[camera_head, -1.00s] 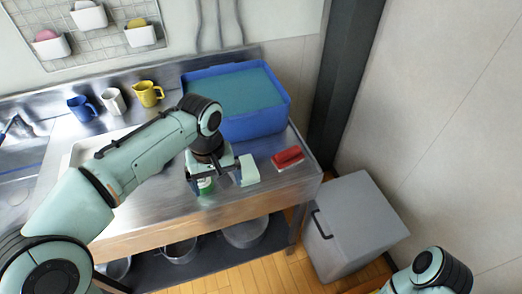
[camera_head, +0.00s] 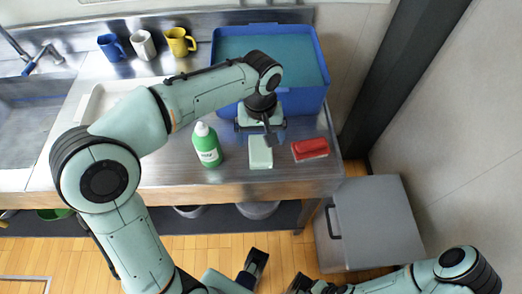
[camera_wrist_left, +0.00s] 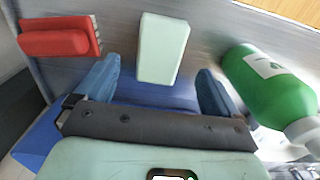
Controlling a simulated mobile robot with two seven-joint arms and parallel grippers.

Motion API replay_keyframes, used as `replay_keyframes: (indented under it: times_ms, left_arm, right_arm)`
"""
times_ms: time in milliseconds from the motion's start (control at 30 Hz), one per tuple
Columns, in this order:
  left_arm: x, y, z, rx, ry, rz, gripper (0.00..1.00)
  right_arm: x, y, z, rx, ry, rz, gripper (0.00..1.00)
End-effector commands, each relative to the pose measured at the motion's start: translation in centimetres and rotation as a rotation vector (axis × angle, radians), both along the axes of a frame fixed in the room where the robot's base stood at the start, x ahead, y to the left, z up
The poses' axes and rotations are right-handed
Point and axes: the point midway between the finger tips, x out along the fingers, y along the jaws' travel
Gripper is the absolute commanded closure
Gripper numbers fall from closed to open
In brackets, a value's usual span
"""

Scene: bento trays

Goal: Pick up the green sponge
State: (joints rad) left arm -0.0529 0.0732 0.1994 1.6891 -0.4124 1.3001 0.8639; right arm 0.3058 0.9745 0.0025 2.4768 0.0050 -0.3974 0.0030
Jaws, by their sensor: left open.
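The green sponge (camera_head: 260,152) is a pale green block lying on the steel counter near its front edge. It also shows in the left wrist view (camera_wrist_left: 163,48), top centre. My left gripper (camera_head: 268,134) is over the counter just behind the sponge. In the left wrist view, its blue-grey fingers (camera_wrist_left: 161,80) are apart, with nothing held between them, and the sponge's near end lies between or just beyond the tips. Contact cannot be told.
A blue tub (camera_head: 312,97) is behind. A white tray (camera_head: 88,105), several mugs and a sink are left. A grey bin (camera_head: 378,215) stands right.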

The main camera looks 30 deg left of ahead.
Motion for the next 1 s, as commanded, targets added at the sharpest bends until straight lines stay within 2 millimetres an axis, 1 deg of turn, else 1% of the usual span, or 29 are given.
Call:
replay_keyframes:
  times_ms: [33,167,233,400,500,600,800,867,900,967,1000]
  left_arm:
    - [0.0,0.0,-0.6,0.000,0.001,0.000,0.04]
    - [0.0,0.0,-1.3,0.000,0.000,0.000,0.04]
    - [0.0,0.0,-2.0,-0.001,0.001,0.000,0.04]
    - [0.0,0.2,-4.7,0.001,0.003,0.000,0.04]
    - [0.0,0.2,-5.8,0.000,0.001,-0.001,0.04]
    - [0.1,0.2,-6.2,0.001,-0.001,0.000,0.04]
    - [0.1,0.2,-6.2,0.000,-0.001,0.000,0.04]
    - [0.1,0.1,-6.2,0.000,-0.001,0.000,0.24]
    - [0.1,0.1,-6.2,0.000,-0.001,0.000,0.37]
    - [0.1,0.1,-6.2,0.000,-0.001,0.000,0.56]
    - [0.1,0.1,-6.2,0.000,-0.001,0.000,0.59]
  right_arm:
    - [0.0,0.0,-0.1,0.000,-0.002,0.000,1.00]
    - [0.1,0.0,-0.2,0.000,-0.004,0.000,1.00]
    - [0.2,0.0,-0.3,-0.001,-0.006,-0.001,1.00]
    - [0.4,0.0,-0.8,-0.002,-0.015,-0.003,1.00]
    - [0.5,0.0,-0.9,-0.003,-0.018,-0.004,1.00]
    - [0.5,0.0,-1.0,-0.003,-0.019,-0.004,1.00]
    - [0.5,0.0,-0.9,-0.003,-0.019,-0.004,1.00]
    - [0.5,0.0,-0.9,-0.003,-0.019,-0.004,1.00]
    - [0.5,0.0,-0.9,-0.003,-0.019,-0.004,1.00]
    - [0.5,0.0,-0.9,-0.003,-0.019,-0.004,1.00]
    - [0.5,0.0,-0.9,-0.003,-0.018,-0.004,1.00]
